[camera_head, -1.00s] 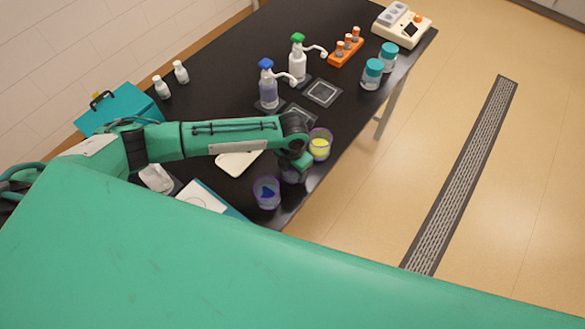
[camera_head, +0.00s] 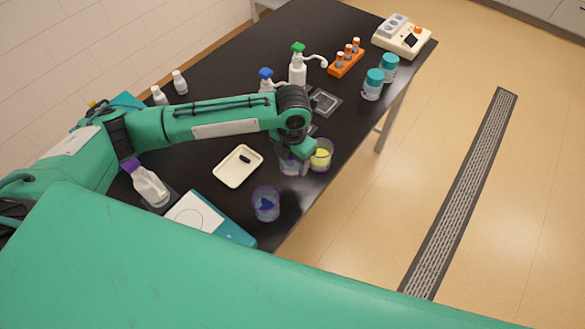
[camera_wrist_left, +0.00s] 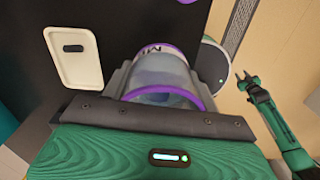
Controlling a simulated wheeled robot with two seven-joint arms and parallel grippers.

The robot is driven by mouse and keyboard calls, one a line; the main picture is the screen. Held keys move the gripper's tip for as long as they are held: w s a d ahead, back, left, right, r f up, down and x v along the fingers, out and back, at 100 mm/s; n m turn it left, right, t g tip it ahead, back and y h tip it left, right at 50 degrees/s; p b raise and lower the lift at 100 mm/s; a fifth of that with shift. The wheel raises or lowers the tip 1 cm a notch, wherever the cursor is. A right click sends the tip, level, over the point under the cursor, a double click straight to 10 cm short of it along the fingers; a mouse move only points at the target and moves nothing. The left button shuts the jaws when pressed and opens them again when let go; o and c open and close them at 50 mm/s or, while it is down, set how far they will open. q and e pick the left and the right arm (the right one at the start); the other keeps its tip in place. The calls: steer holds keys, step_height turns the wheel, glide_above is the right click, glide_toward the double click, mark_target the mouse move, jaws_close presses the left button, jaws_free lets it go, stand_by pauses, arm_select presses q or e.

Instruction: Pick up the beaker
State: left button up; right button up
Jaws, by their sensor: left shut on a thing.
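My left gripper (camera_head: 296,162) is shut on a clear beaker (camera_head: 289,167) near the table's front edge. In the left wrist view the beaker (camera_wrist_left: 165,75), with a purple rim and dark lettering, sits between the fingers (camera_wrist_left: 165,85). I cannot tell whether its base touches the table. A beaker with yellow contents (camera_head: 321,155) stands just right of the gripper. A beaker with blue contents (camera_head: 266,204) stands apart, nearer to me. My right gripper (camera_wrist_left: 248,82) shows at the right of the left wrist view; its jaw state is unclear.
A cream tray (camera_head: 226,178) holding a small dark item lies left of the gripper. A white balance-like device (camera_head: 190,212) and a purple-capped bottle (camera_head: 150,187) are nearer. Spray bottles (camera_head: 298,70), an orange rack (camera_head: 346,62) and teal-lidded jars (camera_head: 373,88) stand farther back.

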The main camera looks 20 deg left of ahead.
arm_select(q)
step_height(320, 180, up, 9)
steer(key=b, duration=0.2)
stand_by(0.6)
steer(key=a+n, duration=0.1)
steer(key=n, duration=0.4)
steer(key=s+a+n, duration=0.1)
steer(key=n, duration=0.9)
steer(key=shift+s+a+f+n, duration=0.2)
steer(key=shift+s+a+n, duration=0.1)
steer(key=shift+a, duration=0.1)
steer(key=s+a+n, duration=0.1)
steer(key=n, duration=0.7)
steer(key=s+a+n, duration=0.1)
steer(key=n, duration=0.7)
steer(key=s+a+f+n, duration=0.1)
steer(key=a+n, duration=0.1)
steer(key=n, duration=0.7)
